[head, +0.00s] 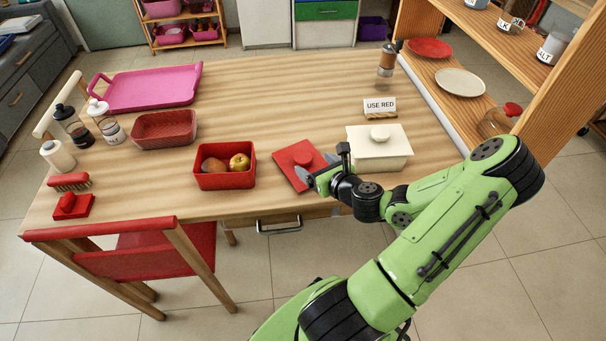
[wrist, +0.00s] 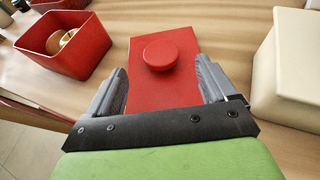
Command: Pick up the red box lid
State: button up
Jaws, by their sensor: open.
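The red box lid (head: 299,158) lies flat on the wooden table, between the red box and the cream box. In the wrist view the lid (wrist: 150,88) shows a round red knob (wrist: 169,52) on top. My gripper (head: 318,172) is at the lid's right side in the head view. In the wrist view my gripper (wrist: 163,88) is open, one finger on each side of the lid, with the knob ahead between the fingers. Nothing is held. The red box (head: 224,180) stands open left of the lid, with fruit in it.
A cream box (head: 379,159) with its lid on stands close to the right of my gripper. A "USE RED" sign (head: 380,106) stands behind it. A red basket (head: 164,134) and pink tray (head: 151,89) are farther left. The table's middle back is clear.

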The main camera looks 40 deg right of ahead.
aim_at(304, 157)
jog(key=x, duration=0.8)
jog(key=shift+f+b, duration=0.1)
jog(key=shift+b, duration=0.3)
jog(key=shift+s, duration=0.1)
jog(key=c, duration=1.1)
